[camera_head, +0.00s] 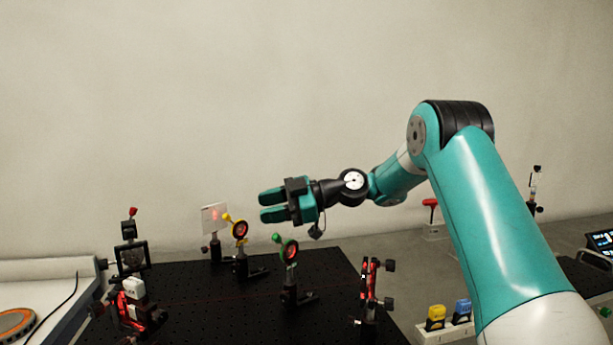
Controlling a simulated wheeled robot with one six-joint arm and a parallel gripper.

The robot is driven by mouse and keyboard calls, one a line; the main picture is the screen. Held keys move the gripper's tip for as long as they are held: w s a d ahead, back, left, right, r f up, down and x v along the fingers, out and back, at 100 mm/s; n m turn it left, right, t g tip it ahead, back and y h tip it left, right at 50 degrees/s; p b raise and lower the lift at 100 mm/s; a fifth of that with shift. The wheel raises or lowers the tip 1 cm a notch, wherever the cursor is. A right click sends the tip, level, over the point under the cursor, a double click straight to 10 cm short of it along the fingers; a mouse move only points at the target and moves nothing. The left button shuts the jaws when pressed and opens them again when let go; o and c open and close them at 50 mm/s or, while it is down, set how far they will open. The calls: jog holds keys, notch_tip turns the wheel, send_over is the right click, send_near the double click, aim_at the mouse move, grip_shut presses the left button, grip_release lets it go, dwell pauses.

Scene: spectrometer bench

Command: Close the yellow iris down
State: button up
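The yellow iris (240,230) stands upright on a post on the black breadboard, toward its far side. It is a yellow ring with a dark and red centre, and a yellow lever with a ball end (226,217) points up and left. My gripper (262,207) is above and to the right of the lever as seen in the picture, with its teal fingers apart and nothing between them. It points left. I cannot tell the exact depth gap between fingers and lever.
A green-levered iris (289,251) stands to the right and nearer. A white card with a red spot (214,218) is behind left. Red-and-black mounts stand at the left (131,290) and right (369,290). The breadboard (215,305) has bare room in the middle.

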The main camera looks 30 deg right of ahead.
jog(key=p+v, duration=0.7)
jog(key=p, duration=1.3)
jog(key=shift+s+d+r, duration=0.15)
jog(key=shift+s+d, duration=0.1)
jog(key=shift+d, duration=0.05)
jog(key=s+a+r+m+g+h+b, duration=0.25)
jog(key=s+a, duration=0.35)
jog(key=a, duration=0.3)
jog(key=s+a+r+m+g+h+b, duration=0.2)
jog(key=s+a+r+g+h, duration=0.15)
jog(key=s+a, duration=0.45)
jog(key=s+a+m+h+b, duration=0.1)
jog(key=s+m+h, duration=0.3)
jog(key=s, duration=1.3)
jog(key=m+b, duration=0.1)
jog(key=m, duration=0.2)
jog(key=shift+s+a+f+b, duration=0.2)
jog(key=shift+s+a+b, duration=0.05)
jog(key=shift+s+b, duration=0.1)
